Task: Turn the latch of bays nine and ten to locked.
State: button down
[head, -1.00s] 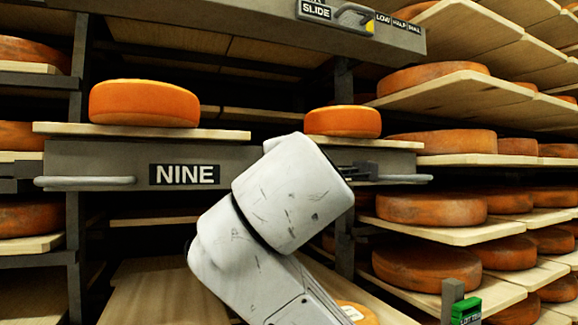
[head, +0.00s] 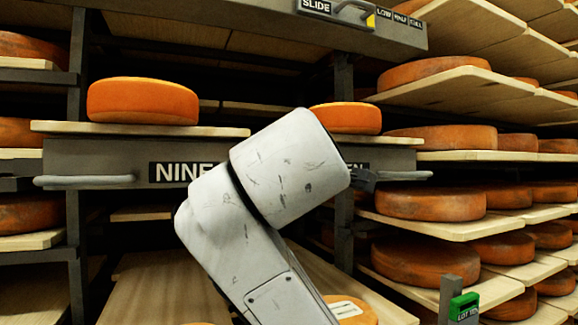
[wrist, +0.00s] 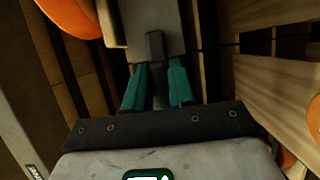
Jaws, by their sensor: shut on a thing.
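The grey front beam (head: 100,155) carries the NINE plate (head: 175,172), whose right end my arm covers. My arm crosses the middle of the beam and hides the latch in the head view. In the wrist view, my gripper (wrist: 157,75) has its two teal fingers closed on a dark narrow bar, seemingly the latch handle (wrist: 155,45), in front of a grey plate. Which way the latch points I cannot tell.
Grey handles stick out at the beam's left (head: 85,181) and right (head: 403,176). Orange cheese wheels sit on boards above, one at left (head: 143,101) and one at right (head: 346,118). An upper beam with a SLIDE plate (head: 315,6) overhangs. Loaded shelves (head: 460,88) stand close on the right.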

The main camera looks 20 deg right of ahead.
jog(key=c, duration=1)
grip_release()
jog(key=shift+d+f, duration=0.1)
jog(key=shift+d, duration=0.05)
jog(key=shift+c, duration=0.2)
jog(key=b+v, duration=0.2)
jog(key=v, duration=0.8)
jog(key=shift+s+a+b, duration=0.2)
jog(key=shift+s+b, duration=0.15)
